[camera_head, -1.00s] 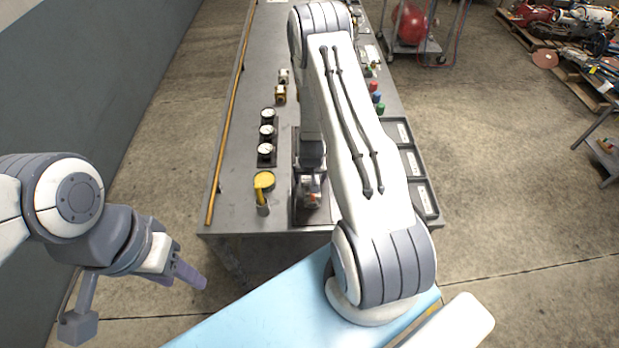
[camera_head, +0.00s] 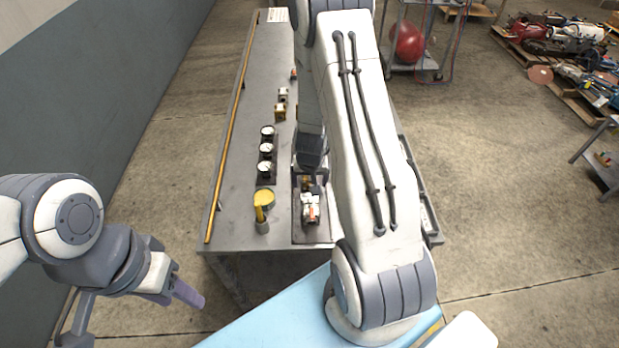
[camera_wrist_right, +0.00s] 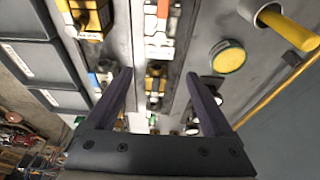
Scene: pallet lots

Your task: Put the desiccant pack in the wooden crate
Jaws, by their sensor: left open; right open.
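I cannot make out the desiccant pack or the wooden crate in either view. My right gripper (camera_wrist_right: 158,76) is open in the right wrist view, its two dark fingers apart over the grey table. Several small parts in yellow, white and black (camera_wrist_right: 155,85) show between and beyond the fingers, with nothing clearly held. In the head view my right arm hides much of the table's right side. My left gripper (camera_head: 175,291) is open and empty, off the table at lower left.
The grey table (camera_head: 235,170) carries gauges (camera_head: 266,151), a yellow-topped part (camera_head: 264,198) and a dark tray (camera_head: 312,233) with a white and orange part. A long yellow rod (camera_head: 229,140) runs along its left edge. Grey bins (camera_wrist_right: 33,55) show in the wrist view.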

